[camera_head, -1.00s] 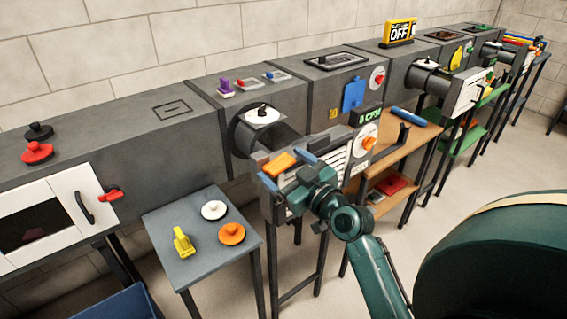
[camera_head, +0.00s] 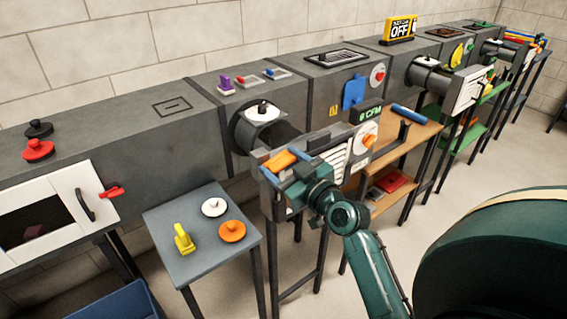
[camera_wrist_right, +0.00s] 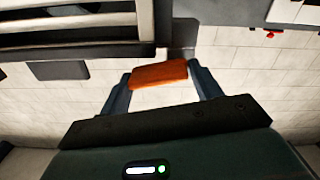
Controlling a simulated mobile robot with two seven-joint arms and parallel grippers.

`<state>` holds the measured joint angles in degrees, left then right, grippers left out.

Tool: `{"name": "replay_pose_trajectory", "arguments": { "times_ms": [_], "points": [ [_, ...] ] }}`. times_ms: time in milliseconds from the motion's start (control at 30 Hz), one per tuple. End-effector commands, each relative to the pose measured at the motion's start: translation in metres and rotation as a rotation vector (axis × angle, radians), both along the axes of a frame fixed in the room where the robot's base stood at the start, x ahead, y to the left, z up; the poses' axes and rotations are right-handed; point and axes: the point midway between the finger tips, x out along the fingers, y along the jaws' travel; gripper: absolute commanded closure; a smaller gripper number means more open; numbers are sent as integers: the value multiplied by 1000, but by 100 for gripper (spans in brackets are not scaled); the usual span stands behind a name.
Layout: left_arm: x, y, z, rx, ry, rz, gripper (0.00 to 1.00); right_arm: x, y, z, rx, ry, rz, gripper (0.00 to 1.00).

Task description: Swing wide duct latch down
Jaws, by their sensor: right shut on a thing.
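The orange bar (camera_head: 284,160), which I take to be the wide duct latch's handle, is at the near left end of the louvred duct outlet (camera_head: 342,158). In the right wrist view the orange bar (camera_wrist_right: 158,74) lies slightly tilted between both blue fingers. My right gripper (camera_head: 286,163) is shut on this bar, and its wrist hides part of the outlet below. How the bar joins the duct is hidden. My left gripper is not in view.
A grey side table (camera_head: 185,255) at the left holds a yellow clamp (camera_head: 183,239), a white knob (camera_head: 214,207) and an orange knob (camera_head: 232,231). A wooden shelf (camera_head: 400,160) stands right of the outlet.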

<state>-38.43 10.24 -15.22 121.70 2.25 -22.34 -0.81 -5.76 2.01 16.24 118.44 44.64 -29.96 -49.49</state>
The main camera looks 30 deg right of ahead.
Motion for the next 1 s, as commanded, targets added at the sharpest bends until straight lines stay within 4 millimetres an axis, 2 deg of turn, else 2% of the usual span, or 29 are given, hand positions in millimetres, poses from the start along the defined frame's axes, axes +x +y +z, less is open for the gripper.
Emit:
{"name": "replay_pose_trajectory", "arguments": {
  "times_ms": [300, 633, 667, 867, 1000],
  "points": [
    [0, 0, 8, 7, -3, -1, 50, 0, -5, -3, 210, 10, -6, 59],
    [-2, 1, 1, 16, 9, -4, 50, 0, -5, -4, 238, 9, -8, 59],
    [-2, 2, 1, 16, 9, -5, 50, 0, -5, -4, 238, 9, -8, 35],
    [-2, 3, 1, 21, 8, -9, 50, 0, -4, -4, 236, 11, -6, 19],
    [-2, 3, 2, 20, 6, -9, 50, 0, -3, -5, 236, 13, -3, 18]
  ]
}}
